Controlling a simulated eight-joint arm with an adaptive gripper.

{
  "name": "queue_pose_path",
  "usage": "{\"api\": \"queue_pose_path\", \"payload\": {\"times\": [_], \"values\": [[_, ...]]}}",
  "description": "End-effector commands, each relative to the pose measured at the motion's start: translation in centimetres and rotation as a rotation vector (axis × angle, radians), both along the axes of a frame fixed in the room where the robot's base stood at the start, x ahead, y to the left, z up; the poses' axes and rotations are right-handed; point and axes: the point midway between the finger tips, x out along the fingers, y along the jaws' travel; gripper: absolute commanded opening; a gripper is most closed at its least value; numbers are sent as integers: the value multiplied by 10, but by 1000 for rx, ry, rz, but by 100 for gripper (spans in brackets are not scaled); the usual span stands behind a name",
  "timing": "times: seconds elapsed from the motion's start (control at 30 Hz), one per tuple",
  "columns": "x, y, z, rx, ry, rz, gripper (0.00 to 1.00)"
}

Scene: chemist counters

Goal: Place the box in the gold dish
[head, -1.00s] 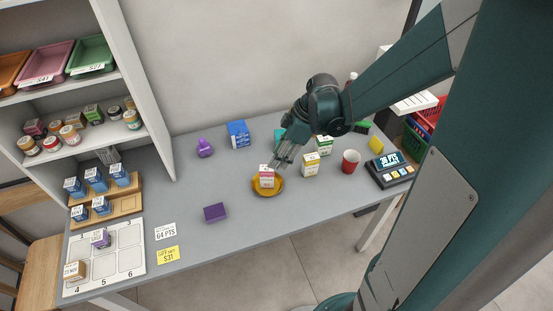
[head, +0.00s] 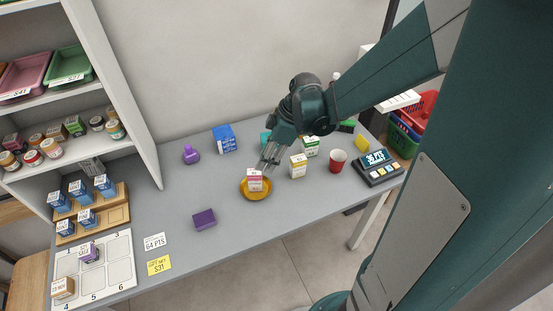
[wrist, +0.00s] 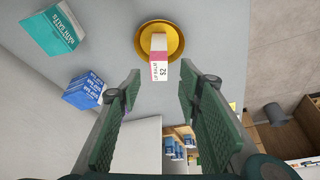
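A small pink-and-white box (head: 255,181) labelled lip balm stands in the gold dish (head: 257,197) near the middle of the counter. In the wrist view the box (wrist: 159,60) stands in the round gold dish (wrist: 142,36), ahead of the fingers. My gripper (head: 267,167) is just behind and above the box in the head view. In the wrist view my gripper (wrist: 162,82) is open, with a wide empty gap between its fingers. The fingers appear apart from the box.
A yellow-and-white box (head: 298,166), a green-and-white box (head: 310,147) and a red cup (head: 337,160) stand right of the dish. A purple block (head: 204,219) lies left, and a blue box (head: 224,139) stands behind. The counter's front middle (head: 225,245) is clear.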

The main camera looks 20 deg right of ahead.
Motion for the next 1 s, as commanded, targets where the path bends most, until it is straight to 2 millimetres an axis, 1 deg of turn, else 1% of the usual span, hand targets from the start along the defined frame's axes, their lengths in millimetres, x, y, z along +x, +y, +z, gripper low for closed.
{"api": "queue_pose_path", "payload": {"times": [0.37, 0.6, 1.0], "values": [[-22, 8, 39, -35, -1, -199, 35], [-39, 12, 64, -48, -14, -351, 35], [-72, 17, 100, -44, -54, -591, 35]]}}
